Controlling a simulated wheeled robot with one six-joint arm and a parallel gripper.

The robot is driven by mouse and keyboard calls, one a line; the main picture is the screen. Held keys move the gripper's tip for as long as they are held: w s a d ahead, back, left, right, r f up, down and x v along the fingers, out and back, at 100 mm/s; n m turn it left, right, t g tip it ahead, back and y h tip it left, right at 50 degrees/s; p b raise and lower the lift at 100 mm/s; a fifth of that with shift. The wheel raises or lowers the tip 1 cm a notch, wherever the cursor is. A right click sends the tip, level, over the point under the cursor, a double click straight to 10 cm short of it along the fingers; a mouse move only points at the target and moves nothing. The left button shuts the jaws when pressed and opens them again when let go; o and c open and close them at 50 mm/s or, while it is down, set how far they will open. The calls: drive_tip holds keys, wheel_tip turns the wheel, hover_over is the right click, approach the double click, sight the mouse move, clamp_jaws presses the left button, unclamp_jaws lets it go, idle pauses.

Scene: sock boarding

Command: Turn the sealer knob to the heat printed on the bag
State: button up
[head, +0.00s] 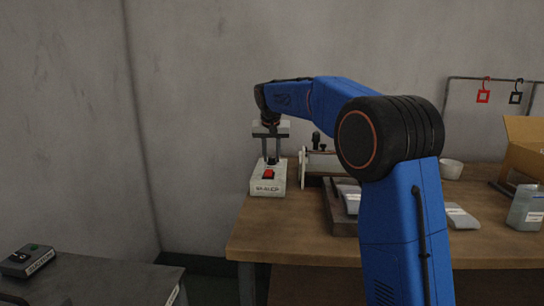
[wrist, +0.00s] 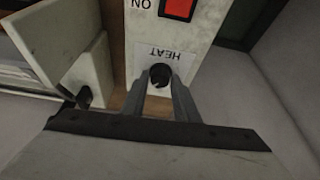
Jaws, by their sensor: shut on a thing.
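A pale box marked with a label and a red switch (head: 268,185) stands at the left end of the wooden table. In the wrist view its face shows a HEAT label (wrist: 185,53), upside down, a red switch (wrist: 178,8) and a black knob (wrist: 159,73). My gripper (head: 270,150) reaches down over the box, and its fingers are shut on the knob. The knob's pointer and any scale around it are too small or covered to read. Grey packets (head: 460,216) lie on the table; no heat print on them is legible.
A pale upright plate (wrist: 80,70) stands close beside the box. A dark tray (head: 340,215) is partly behind my arm. A cardboard box (head: 525,150), a white bowl (head: 451,169) and a grey container (head: 525,208) are at the right. A black device (head: 28,261) sits on a low surface at left.

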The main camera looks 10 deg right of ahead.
drive_tip(key=shift+m, duration=0.3)
drive_tip(key=shift+f, duration=0.1)
drive_tip(key=o, duration=1)
drive_tip(key=shift+o, duration=0.2)
drive_tip(key=v, duration=1.7)
drive_tip(key=shift+a+r, duration=0.25)
